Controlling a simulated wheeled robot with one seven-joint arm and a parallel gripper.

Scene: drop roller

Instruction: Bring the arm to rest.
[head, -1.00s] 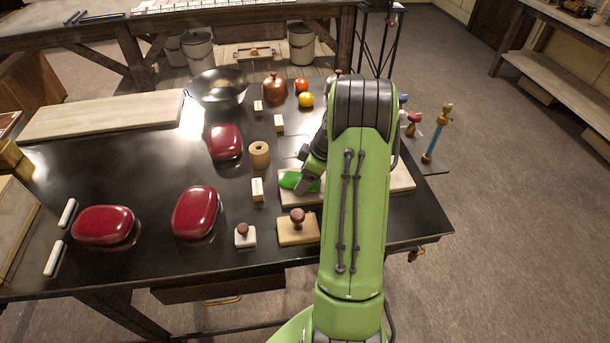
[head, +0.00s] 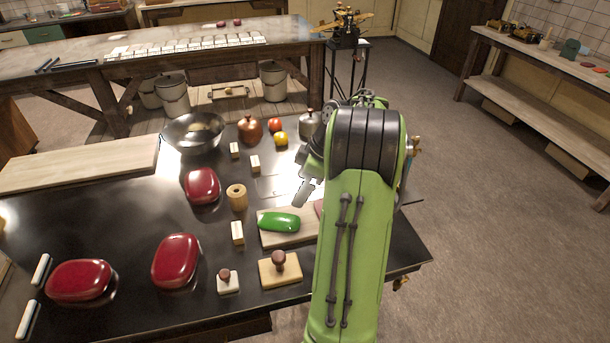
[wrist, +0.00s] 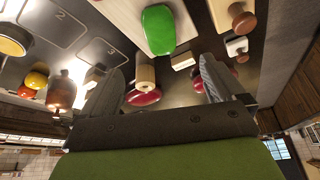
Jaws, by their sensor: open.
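My green arm reaches over the right part of the black table (head: 120,218) in the head view. My gripper (head: 302,194) shows just left of the arm, raised above the table. In the wrist view my gripper (wrist: 165,80) has its two dark fingers spread wide, with nothing held between them. A green rounded block (head: 279,223) lies on a pale wooden board (head: 298,240), apart from the gripper. The green block also shows at the top of the wrist view (wrist: 158,30). Part of the board is hidden behind my arm.
Red rounded blocks (head: 176,260), a wooden spool (head: 237,197) and stamps (head: 279,268) stand on the table. A dark bowl (head: 193,133), a copper pot (head: 249,130), a yellow ball (head: 281,138) and a grey jar (head: 309,124) are at the back. Open floor lies to the right.

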